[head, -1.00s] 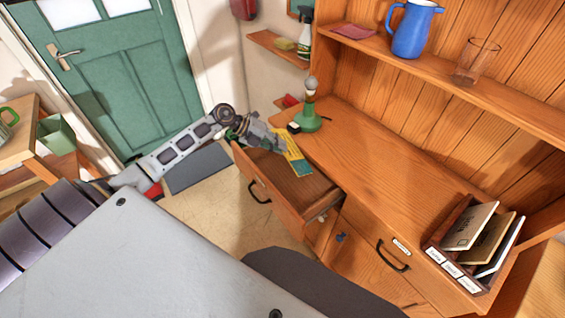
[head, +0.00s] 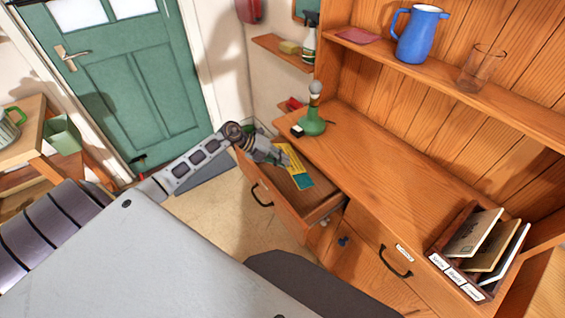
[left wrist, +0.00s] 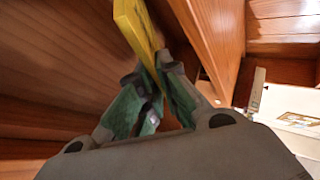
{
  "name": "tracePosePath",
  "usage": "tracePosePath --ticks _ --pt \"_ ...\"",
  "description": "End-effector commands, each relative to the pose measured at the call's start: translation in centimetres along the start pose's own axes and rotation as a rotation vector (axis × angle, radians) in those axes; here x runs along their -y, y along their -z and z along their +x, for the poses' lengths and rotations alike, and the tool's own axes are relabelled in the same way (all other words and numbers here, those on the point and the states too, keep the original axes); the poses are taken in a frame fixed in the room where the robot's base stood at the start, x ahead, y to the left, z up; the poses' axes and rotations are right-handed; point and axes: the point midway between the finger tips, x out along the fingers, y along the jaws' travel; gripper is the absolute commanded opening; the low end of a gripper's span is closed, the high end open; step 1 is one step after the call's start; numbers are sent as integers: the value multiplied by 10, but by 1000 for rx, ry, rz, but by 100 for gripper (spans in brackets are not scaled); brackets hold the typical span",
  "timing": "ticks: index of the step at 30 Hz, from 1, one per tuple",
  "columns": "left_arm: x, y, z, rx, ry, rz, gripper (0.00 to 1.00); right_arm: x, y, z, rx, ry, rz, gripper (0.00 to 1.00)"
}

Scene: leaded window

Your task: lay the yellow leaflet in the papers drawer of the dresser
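The yellow leaflet (head: 297,168), with a blue-green patch at its lower end, is over or inside an open dresser drawer (head: 283,212). My left gripper (head: 281,158) is shut on the leaflet's upper end at the back left of the drawer. In the left wrist view the leaflet (left wrist: 138,28) stands on edge between the green-padded fingers (left wrist: 150,88), with wooden walls on both sides. I cannot tell whether the leaflet touches the drawer bottom. No label shows on this drawer's front. My right gripper is not in view.
A green lamp (head: 312,122) stands on the dresser top behind the drawer. A closed, labelled drawer (head: 378,250) is to the right. A sorter with cards (head: 480,240) stands at the right end. A blue jug (head: 418,35) and a glass (head: 481,70) are on the shelf.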

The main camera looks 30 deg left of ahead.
Motion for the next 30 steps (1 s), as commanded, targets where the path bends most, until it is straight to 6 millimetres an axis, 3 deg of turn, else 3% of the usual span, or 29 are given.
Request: tracePosePath --ticks 30 --pt "-17 0 13 -1 1 1 0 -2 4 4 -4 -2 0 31"
